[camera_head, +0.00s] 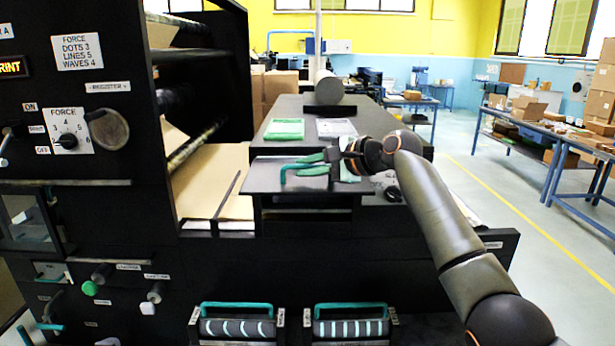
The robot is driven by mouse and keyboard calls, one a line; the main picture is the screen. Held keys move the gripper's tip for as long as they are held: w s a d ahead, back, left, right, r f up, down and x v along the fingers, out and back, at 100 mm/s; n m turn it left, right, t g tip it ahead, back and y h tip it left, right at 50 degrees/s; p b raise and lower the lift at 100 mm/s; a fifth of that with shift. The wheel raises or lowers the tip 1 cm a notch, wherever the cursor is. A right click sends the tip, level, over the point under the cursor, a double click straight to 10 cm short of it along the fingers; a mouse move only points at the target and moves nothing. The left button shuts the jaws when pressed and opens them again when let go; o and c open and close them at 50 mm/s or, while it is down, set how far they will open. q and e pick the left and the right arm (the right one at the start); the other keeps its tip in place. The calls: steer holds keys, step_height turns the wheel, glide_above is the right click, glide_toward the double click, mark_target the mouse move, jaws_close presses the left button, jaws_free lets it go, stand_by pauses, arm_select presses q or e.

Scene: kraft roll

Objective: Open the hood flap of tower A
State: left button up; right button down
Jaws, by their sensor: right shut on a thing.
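A dark flat flap (262,178) with a teal bar handle (284,176) stands at the middle of the view, right of the black tower marked A (30,90). I take this flap to be the hood flap. It looks about level; I cannot tell whether it is raised off what lies below. My right gripper (314,165) reaches in from the right, and its green fingers are shut on the teal handle. The fingers hide part of the handle. My left gripper is not in view.
A dark table behind the flap holds a green packet (284,129), a pale sheet (336,127) and a grey roll (327,87). Two patterned rollers with teal handles (237,308) (349,307) sit low in front. Blue workbenches with boxes (530,108) stand at the right beyond open floor.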

steer(key=shift+w+r, duration=0.25)
steer(key=shift+r, duration=0.55)
steer(key=shift+g, duration=0.3)
steer(key=c, duration=0.9)
jaws_free()
steer(key=shift+w+f, duration=0.1)
steer(key=shift+s+d+b, duration=0.35)
steer(key=shift+d+b, duration=0.05)
steer(key=b+v, duration=0.3)
steer(key=v, duration=0.8)
steer(key=shift+s+r, duration=0.2)
steer(key=shift+r, duration=0.3)
